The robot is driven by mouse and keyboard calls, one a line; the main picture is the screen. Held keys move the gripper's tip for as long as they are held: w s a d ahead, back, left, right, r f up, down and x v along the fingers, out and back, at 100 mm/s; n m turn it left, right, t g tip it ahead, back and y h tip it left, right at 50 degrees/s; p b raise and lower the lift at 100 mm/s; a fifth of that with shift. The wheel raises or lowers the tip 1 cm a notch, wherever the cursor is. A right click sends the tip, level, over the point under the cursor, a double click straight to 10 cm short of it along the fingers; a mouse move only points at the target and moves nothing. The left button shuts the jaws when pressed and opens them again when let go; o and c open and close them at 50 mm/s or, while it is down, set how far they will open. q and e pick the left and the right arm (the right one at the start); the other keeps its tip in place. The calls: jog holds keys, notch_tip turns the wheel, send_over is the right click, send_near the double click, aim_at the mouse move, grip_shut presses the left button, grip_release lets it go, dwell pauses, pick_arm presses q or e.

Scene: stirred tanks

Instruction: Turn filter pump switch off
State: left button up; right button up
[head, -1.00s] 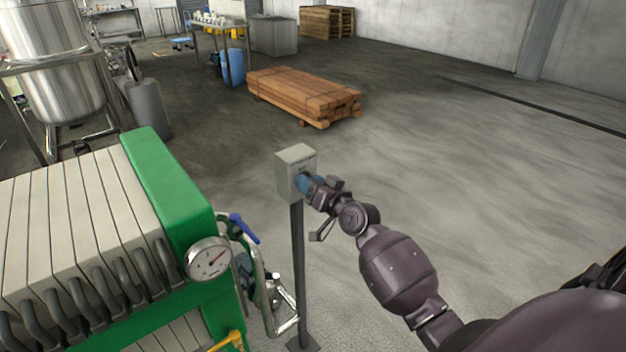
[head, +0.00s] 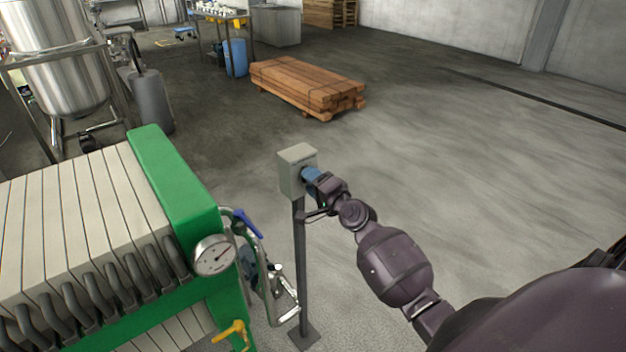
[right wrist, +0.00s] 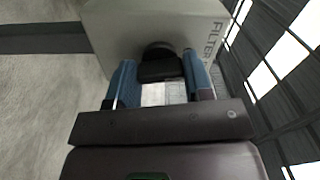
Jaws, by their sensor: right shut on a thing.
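The filter pump switch box (head: 292,172) is a light grey box on a dark upright post (head: 302,265), in the middle of the head view. In the right wrist view, the box (right wrist: 135,30) fills the top, with part of the lettering "FILTER" on its face. A black switch knob (right wrist: 160,66) sticks out of the face. My right gripper (right wrist: 162,82) has its blue fingers on either side of the knob and is shut on it. In the head view the right gripper (head: 311,175) is at the box's right face. My left gripper is not in view.
A green-framed filter press (head: 175,190) with a round gauge (head: 214,255) and a blue-handled valve (head: 246,223) stands close to the left of the post. A stack of timber (head: 307,86) lies farther back. The floor to the right is clear.

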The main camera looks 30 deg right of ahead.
jog(key=shift+r+m, duration=0.1)
jog(key=shift+m, duration=1.1)
jog(key=o, duration=0.9)
jog(key=s, duration=0.7)
jog(key=s+d, duration=0.1)
jog(key=s, duration=0.2)
jog(key=shift+s, duration=0.4)
